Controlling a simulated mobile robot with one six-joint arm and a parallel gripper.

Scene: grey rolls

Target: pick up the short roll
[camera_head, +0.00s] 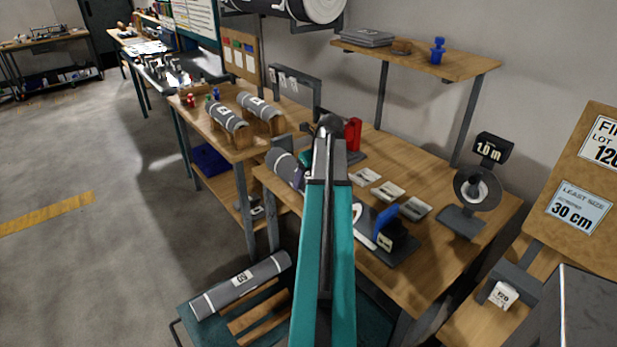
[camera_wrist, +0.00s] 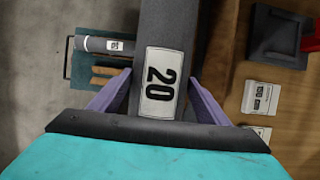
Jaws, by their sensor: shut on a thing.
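A grey roll with a white label reading 20 (camera_wrist: 165,30) lies between the purple fingers of my gripper (camera_wrist: 162,80) in the wrist view. The gripper is shut on it, with one finger on each side of the label. The roll's far end runs out of the top of that view. In the head view part of this roll (camera_head: 281,163) shows just left of my arm, over the bench edge; my arm hides the rest of it and most of the gripper.
Another grey roll (camera_head: 240,284) lies on a teal cart at lower left, also in the wrist view (camera_wrist: 92,43). Two rolls (camera_head: 228,118) (camera_head: 258,107) rest on wooden cradles. The bench (camera_head: 450,265) holds cards, a blue-handled tool (camera_head: 385,222) and a dial stand (camera_head: 476,187). Floor at left is clear.

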